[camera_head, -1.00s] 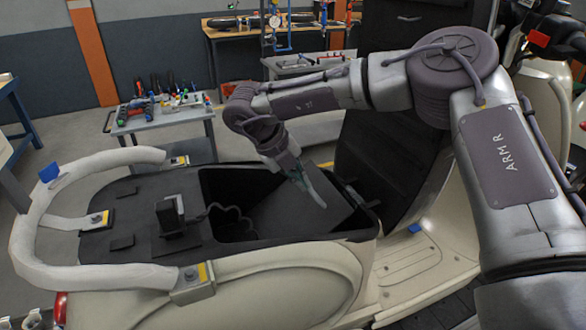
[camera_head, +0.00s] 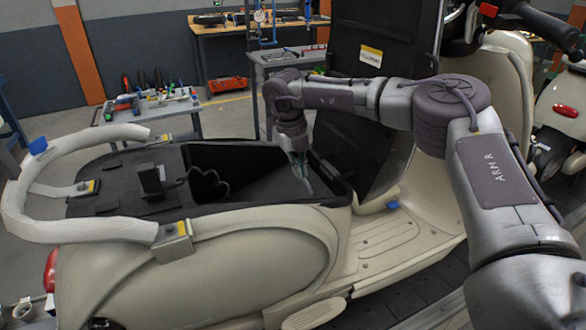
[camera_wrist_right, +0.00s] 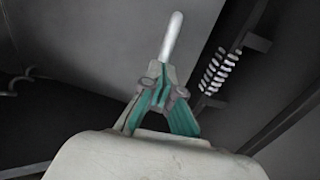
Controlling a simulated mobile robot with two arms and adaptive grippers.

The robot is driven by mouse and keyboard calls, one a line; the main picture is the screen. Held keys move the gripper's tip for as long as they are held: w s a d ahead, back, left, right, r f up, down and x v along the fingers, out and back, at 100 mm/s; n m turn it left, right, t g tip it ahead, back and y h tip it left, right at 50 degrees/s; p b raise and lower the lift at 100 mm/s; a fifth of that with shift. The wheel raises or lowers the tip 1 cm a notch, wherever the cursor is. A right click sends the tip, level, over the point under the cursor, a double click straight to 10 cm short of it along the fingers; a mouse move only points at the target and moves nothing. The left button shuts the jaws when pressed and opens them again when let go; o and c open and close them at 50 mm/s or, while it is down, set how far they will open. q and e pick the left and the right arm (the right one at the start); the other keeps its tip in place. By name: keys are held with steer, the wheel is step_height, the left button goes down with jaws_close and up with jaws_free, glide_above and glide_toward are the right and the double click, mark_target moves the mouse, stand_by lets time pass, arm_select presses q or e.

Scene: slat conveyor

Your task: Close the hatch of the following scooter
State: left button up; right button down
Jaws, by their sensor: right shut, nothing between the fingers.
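A cream scooter (camera_head: 240,245) stands in front of me with its black-lined rear compartment (camera_head: 205,160) open. A dark upright panel (camera_head: 345,150), which looks like the raised hatch, stands at the compartment's front end. A flat dark grey surface (camera_head: 270,188) slopes inside the compartment. My right gripper (camera_head: 303,175) points down over the compartment's front part, shut and empty. In the right wrist view its green fingers (camera_wrist_right: 160,95) meet before a smooth grey surface (camera_wrist_right: 80,40), with a pale coil spring (camera_wrist_right: 214,72) to the right. I cannot tell whether the fingertips touch anything. My left gripper is out of view.
A white padded rail (camera_head: 70,222) curves around the scooter's rear. A tool cart (camera_head: 150,112) and a workbench (camera_head: 245,40) stand behind. A tall black panel with a yellow label (camera_head: 371,55) rises behind my right arm. Another scooter (camera_head: 560,115) stands at right.

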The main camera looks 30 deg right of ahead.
steer(key=shift+y, duration=0.7)
steer(key=f, duration=0.1)
steer(key=d+f, duration=0.1)
steer(key=w+f+b, duration=0.1)
steer(key=f, duration=0.1)
steer(key=shift+d, duration=0.25)
steer(key=shift+d+f+y+b, duration=0.15)
steer(key=shift+d+f+b, duration=0.1)
steer(key=shift+f, duration=0.25)
steer(key=shift+d+f+y+b, duration=0.1)
steer(key=shift+d+f+y, duration=0.1)
steer(key=shift+f, duration=0.25)
steer(key=shift+s+d+f, duration=0.1)
steer(key=shift+s+f, duration=0.05)
steer(key=shift+f, duration=0.25)
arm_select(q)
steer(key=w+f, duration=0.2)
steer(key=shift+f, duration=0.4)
arm_select(e)
steer(key=shift+f, duration=0.35)
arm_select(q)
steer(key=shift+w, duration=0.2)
arm_select(e)
steer(key=shift+s, duration=0.1)
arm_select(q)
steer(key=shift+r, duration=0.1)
